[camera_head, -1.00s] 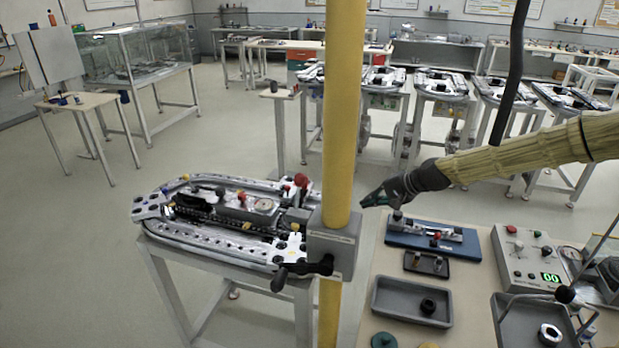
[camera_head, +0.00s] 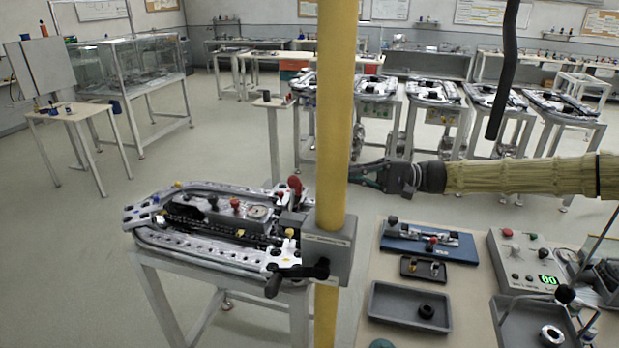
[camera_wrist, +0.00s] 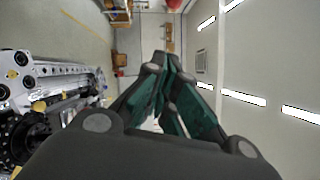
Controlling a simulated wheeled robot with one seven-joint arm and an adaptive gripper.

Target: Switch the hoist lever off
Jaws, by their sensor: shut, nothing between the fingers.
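A grey box (camera_head: 327,252) is fixed on the yellow post (camera_head: 335,110). A black lever (camera_head: 296,273) sticks out from its lower front towards the left. A red-knobbed lever (camera_head: 295,186) stands up on the ring track (camera_head: 160,240) just left of the post. I cannot read which of them is marked as the hoist lever. My gripper (camera_head: 353,174) is shut and empty. It points left, with its tips beside the right edge of the post and above the grey box. In the wrist view its dark green fingers (camera_wrist: 161,62) meet at the tips.
A bench on the right holds a blue tray (camera_head: 430,252), a grey tray (camera_head: 372,308) and a control box with a green display (camera_head: 515,262). A black hanging cable (camera_head: 506,75) hangs behind my arm. Open floor lies left of the track.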

